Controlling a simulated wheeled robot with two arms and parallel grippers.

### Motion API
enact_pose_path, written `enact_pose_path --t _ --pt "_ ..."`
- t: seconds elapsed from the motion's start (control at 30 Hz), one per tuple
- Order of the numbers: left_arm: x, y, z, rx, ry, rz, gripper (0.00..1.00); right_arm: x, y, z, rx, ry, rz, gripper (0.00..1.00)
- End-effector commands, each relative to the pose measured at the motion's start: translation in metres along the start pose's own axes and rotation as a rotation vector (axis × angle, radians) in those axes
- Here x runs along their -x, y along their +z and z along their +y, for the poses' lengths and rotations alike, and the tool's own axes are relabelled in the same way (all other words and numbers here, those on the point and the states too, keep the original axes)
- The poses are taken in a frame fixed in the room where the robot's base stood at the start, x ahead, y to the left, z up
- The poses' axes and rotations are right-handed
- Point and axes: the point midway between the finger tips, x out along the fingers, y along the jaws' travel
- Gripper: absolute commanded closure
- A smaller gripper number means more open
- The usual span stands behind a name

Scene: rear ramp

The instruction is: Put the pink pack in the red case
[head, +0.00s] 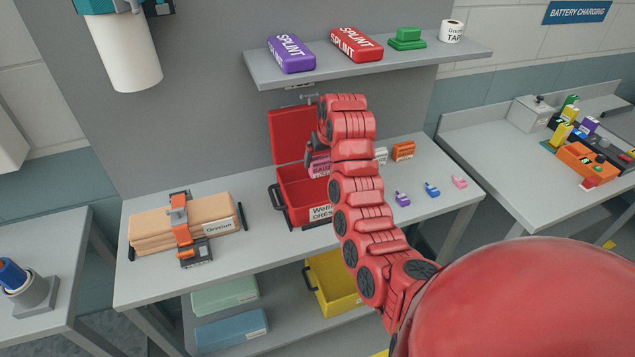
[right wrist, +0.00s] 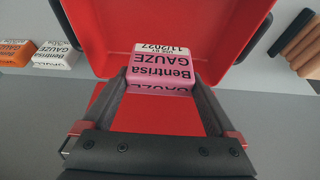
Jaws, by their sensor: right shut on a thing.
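The pink pack (head: 319,166), a gauze pack with a white label end, is held at the open red case (head: 287,218). It also shows in the right wrist view (right wrist: 162,70), between the two dark fingers. My right gripper (right wrist: 160,84) is shut on it. The case stands on the bench with its lid (head: 292,135) raised at the back. The pack is in front of the lid and over the case body; I cannot tell whether it touches the case. My right forearm hides the case's right part in the head view. My left gripper is not in view.
White and orange packs (head: 403,150) stand right of the case. Small purple, blue and pink items (head: 432,189) lie further right. A strapped tan bundle (head: 205,222) lies left. A shelf (head: 370,67) with splint packs hangs above. A yellow bin (head: 330,283) is below.

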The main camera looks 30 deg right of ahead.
Motion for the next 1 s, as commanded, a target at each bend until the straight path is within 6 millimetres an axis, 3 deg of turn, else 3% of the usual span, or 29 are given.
enact_pose_path --t 0.1,0.5,0.9,0.93,1.0 --pt "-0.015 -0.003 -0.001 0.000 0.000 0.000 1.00 -0.019 0.011 0.000 -0.001 -0.004 -0.011 0.60" --pt "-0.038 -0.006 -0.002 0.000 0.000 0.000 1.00 -0.071 0.032 0.000 0.000 -0.001 -0.007 0.60" --pt "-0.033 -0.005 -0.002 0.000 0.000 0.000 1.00 -0.082 0.035 -0.001 0.001 0.000 -0.002 0.60" --pt "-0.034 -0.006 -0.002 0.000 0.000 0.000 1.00 -0.081 0.035 0.000 0.001 0.000 -0.002 0.04" --pt "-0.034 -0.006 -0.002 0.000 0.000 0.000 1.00 -0.081 0.035 0.000 0.001 0.000 -0.002 0.00"
